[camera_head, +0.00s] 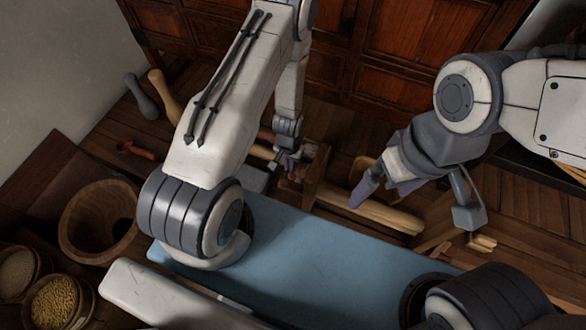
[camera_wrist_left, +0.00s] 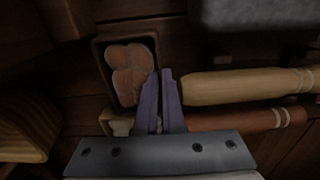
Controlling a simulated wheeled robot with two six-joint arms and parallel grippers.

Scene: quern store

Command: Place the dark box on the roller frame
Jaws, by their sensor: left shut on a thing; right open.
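In the left wrist view the dark box (camera_wrist_left: 101,62) is open-topped and holds several rounded brown pieces (camera_wrist_left: 130,72). My left gripper (camera_wrist_left: 160,76) is shut at the box's right edge, seemingly on its wall; the fingers hide the exact contact. In the head view my left gripper (camera_head: 287,162) is beside a wooden post, and I cannot make out the box clearly there. The roller frame shows a pale roller (camera_head: 385,213) in the head view. In the left wrist view a pale roller (camera_wrist_left: 235,87) and a reddish roller (camera_wrist_left: 240,121) lie right of the fingers. My right gripper (camera_head: 384,192) is open above the rollers.
A blue mat (camera_head: 320,248) lies in front, largely clear. A wooden bowl (camera_head: 97,221), a basket of yellow grain (camera_head: 56,302) and a red scoop (camera_head: 134,149) are on the left. Wooden drawers (camera_head: 420,40) stand behind. A grey block (camera_wrist_left: 255,12) is near the rollers.

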